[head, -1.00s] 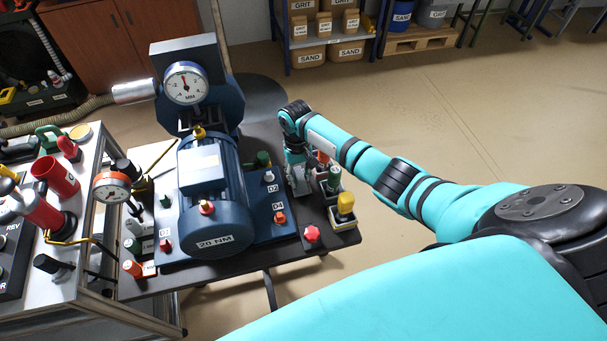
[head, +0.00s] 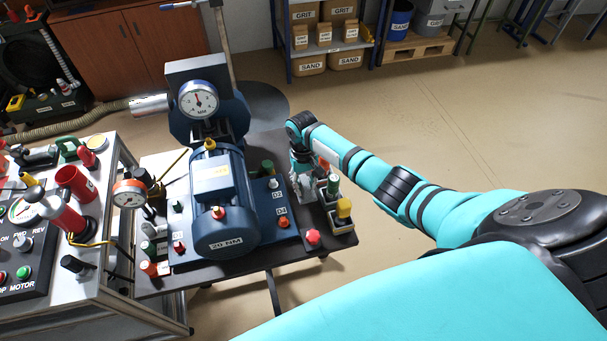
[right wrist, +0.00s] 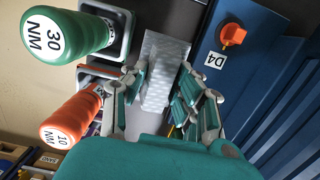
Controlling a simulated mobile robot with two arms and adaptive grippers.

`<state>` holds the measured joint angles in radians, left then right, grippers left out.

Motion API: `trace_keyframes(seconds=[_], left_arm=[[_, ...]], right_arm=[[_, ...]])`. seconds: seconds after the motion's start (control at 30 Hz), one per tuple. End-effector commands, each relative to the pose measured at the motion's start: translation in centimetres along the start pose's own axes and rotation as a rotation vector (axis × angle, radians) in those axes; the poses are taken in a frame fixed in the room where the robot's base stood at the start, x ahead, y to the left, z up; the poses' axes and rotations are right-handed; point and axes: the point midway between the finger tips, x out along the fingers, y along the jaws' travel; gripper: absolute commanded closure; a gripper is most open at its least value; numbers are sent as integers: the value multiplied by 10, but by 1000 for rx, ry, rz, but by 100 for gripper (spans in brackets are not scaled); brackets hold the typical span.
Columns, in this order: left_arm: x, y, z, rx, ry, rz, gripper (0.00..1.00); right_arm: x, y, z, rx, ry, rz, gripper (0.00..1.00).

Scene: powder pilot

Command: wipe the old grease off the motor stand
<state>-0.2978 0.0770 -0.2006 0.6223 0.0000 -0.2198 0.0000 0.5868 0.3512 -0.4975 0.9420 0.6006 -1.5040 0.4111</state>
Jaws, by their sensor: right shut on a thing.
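The motor stand carries a blue motor (head: 222,195) on a blue base plate (head: 264,215), with a dial gauge (head: 198,99) behind it. My right gripper (head: 303,184) is at the right side of the stand, beside the base plate. In the right wrist view, my right gripper (right wrist: 163,95) is shut on a pale grey textured wipe (right wrist: 164,65). The wipe lies beside the blue plate's edge, near the label D4 and an orange knob (right wrist: 233,35). I cannot make out any grease. My left gripper is not in view.
Close by the gripper, a green-handled tool marked 30 NM (right wrist: 70,35) and an orange one marked 10 NM (right wrist: 72,117) stand in holders. A red knob (head: 313,237) and a yellow-topped tool (head: 343,209) are near the black top's front right corner. The floor to the right is open.

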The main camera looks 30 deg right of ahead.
Motion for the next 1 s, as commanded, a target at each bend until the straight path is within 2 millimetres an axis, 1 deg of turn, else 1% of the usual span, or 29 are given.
trace_keyframes(seconds=[0.03,0.1,0.27,0.8,1.0], left_arm=[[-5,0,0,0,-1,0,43],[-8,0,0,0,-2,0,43],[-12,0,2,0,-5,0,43],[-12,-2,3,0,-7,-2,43],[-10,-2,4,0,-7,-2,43]], right_arm=[[-8,1,-2,1,1,0,99],[-15,2,-3,0,2,0,99],[-24,4,-5,1,2,-1,99],[-24,4,-5,1,1,-1,99],[-22,9,1,3,0,-1,99]])
